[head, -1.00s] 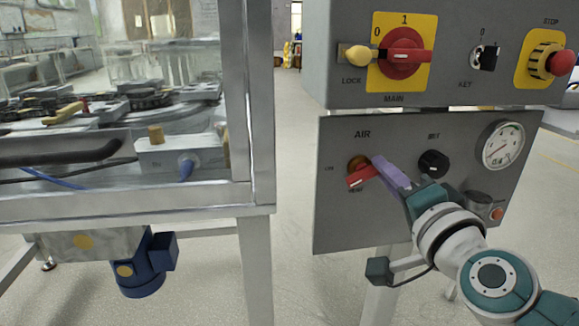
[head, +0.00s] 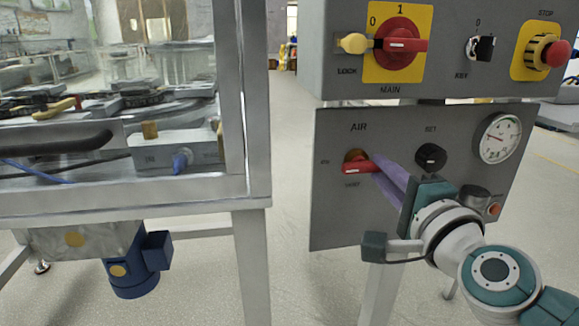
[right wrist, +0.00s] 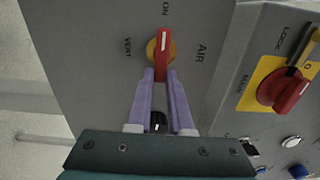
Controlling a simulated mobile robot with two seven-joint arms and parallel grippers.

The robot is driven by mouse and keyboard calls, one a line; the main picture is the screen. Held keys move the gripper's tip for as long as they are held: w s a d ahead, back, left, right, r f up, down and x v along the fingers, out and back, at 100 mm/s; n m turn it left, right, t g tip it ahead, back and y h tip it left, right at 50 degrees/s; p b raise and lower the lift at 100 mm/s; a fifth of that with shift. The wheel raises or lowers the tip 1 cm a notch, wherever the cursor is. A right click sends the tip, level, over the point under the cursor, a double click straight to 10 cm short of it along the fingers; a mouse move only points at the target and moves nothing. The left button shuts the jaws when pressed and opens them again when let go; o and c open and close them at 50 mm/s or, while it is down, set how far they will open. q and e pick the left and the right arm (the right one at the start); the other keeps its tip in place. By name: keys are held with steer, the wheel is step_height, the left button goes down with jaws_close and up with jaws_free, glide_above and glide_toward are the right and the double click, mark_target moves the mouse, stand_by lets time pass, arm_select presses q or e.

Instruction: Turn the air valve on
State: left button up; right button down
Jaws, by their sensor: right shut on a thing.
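The air valve (head: 354,157) is a brass hub with a red lever on the lower grey panel, under the word AIR. Its red lever (head: 350,169) lies about level in the head view, with its free end toward the small ON mark at left. In the right wrist view the lever (right wrist: 163,44) points up toward ON, and VENT is to its left. My right gripper (head: 375,169) has its purple fingers on the lever's right end. In the right wrist view the fingertips (right wrist: 161,74) straddle the near end of the lever. My left gripper is out of view.
A black SET knob (head: 431,156) and a pressure gauge (head: 499,139) sit right of the valve. Above is a panel with a red main switch (head: 401,45) and stop button (head: 558,54). A metal-framed machine (head: 255,190) stands left, with open floor between.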

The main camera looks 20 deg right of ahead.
steer(key=c, duration=0.8)
jaws_free()
steer(key=shift+s, duration=0.15)
steer(key=p+v, duration=0.1)
steer(key=v, duration=0.8)
steer(key=shift+s+a, duration=0.2)
steer(key=shift+s, duration=0.15)
